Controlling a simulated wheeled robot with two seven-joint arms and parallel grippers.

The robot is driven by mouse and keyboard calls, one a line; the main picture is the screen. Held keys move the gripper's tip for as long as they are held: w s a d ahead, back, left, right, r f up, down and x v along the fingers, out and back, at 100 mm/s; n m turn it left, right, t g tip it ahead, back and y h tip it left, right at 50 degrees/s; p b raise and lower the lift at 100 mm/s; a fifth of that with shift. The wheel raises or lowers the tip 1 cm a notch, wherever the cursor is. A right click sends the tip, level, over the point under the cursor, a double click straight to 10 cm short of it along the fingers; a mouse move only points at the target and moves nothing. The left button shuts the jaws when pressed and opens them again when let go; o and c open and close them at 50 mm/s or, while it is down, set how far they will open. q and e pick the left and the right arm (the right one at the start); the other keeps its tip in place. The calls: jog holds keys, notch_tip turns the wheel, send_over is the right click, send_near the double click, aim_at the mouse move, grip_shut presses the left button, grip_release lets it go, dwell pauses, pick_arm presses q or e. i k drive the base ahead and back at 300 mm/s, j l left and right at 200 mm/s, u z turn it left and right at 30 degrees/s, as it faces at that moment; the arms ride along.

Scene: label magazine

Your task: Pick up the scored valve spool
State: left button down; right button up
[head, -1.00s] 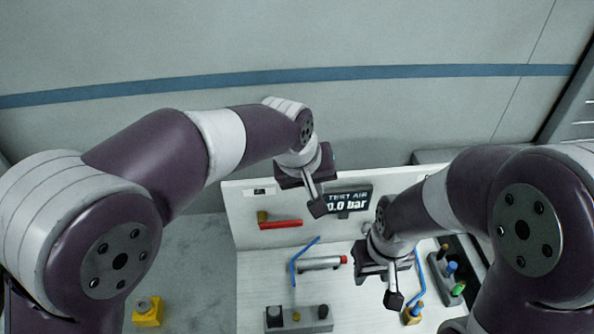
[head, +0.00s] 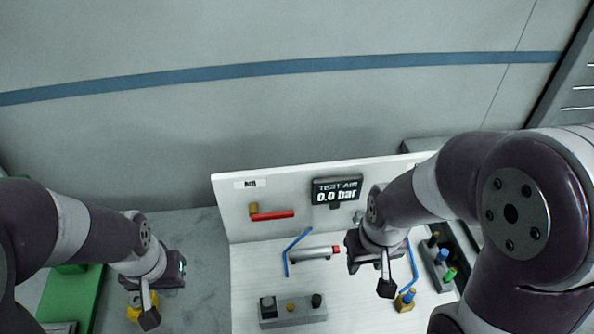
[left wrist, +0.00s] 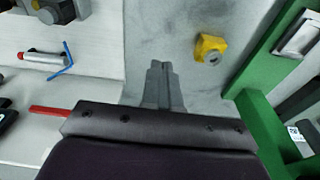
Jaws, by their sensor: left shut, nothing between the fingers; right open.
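I cannot tell which part is the scored valve spool; no score mark shows at this size. A grey block (head: 287,315) at the front of the white bench carries several small dark and brass parts. My right gripper (head: 386,288) is open over the bench's right part, left of the rack.
The yellow block (left wrist: 210,48) and a green frame (left wrist: 262,120) stand near my left gripper. On the bench are a silver cylinder (head: 310,253) with a red end and blue tubes (head: 290,254). The back panel bears a red lever (head: 273,215) and a 0.0 bar display (head: 337,190).

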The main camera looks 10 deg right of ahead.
aim_at(316, 305)
jog(key=k+z, duration=0.4)
jog(key=k+l+z, duration=0.15)
jog(key=z, duration=0.2)
jog(key=j+z, duration=0.35)
jog(key=z, duration=0.15)
jog(key=j+z, duration=0.3)
jog(key=z, duration=0.2)
jog(key=k+j+z, duration=0.2)
jog(key=z, duration=0.3)
jog(key=j, duration=0.1)
